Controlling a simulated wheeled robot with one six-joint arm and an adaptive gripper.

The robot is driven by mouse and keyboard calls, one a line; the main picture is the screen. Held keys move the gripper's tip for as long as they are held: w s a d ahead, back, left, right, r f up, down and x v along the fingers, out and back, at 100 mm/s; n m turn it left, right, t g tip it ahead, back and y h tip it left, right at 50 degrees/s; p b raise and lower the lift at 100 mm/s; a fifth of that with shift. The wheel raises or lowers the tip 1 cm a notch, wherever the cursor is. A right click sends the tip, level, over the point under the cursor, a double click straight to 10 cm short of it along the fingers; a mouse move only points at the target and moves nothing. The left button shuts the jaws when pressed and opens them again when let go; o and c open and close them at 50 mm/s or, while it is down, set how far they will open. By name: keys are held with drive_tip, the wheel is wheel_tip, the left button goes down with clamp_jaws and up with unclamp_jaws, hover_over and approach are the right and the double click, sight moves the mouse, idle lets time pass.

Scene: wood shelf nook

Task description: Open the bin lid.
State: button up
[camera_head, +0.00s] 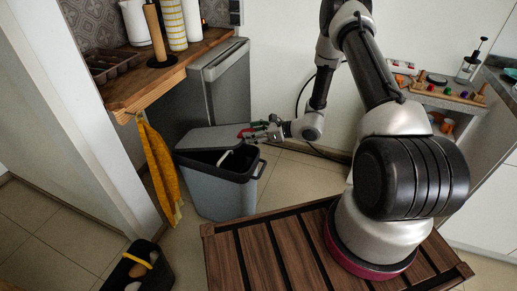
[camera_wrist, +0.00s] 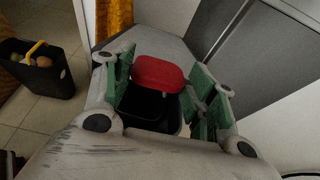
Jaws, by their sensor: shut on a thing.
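The grey bin (camera_head: 222,195) stands on the floor left of my arm. Its grey lid (camera_head: 207,138) is partly raised, and the dark inside shows beneath its edge. A red tab (camera_head: 243,132) is at the lid's edge; it also shows in the wrist view (camera_wrist: 158,74), between my green finger pads. My gripper (camera_head: 256,132) is shut on the red tab at the lid's right edge. In the wrist view, the lid (camera_wrist: 160,42) is beyond the tab and the dark bin opening (camera_wrist: 150,110) lies below it. The exact finger contact is partly hidden.
A taller grey cabinet-like unit (camera_head: 225,85) stands close behind the bin. A wooden counter (camera_head: 150,80) with a hanging yellow towel (camera_head: 160,170) is to the left. A dark basket (camera_head: 138,270) stands on the floor at front left. A slatted wooden platform (camera_head: 240,255) is in front.

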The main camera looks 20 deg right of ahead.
drive_tip(key=w+a+r, duration=0.3)
drive_tip(key=a+r, duration=0.1)
drive_tip(key=r, duration=0.2)
drive_tip(key=w+a+r+h, duration=0.1)
drive_tip(key=w+a+r, duration=0.2)
drive_tip(key=r, duration=0.3)
drive_tip(key=w+a+r+g, duration=0.1)
drive_tip(key=w+a+r, duration=0.2)
drive_tip(key=a+r, duration=0.2)
drive_tip(key=shift+a+r+h, duration=0.3)
drive_tip(key=shift+a+r, duration=0.1)
drive_tip(key=shift+r, duration=0.7)
drive_tip(key=shift+w, duration=0.1)
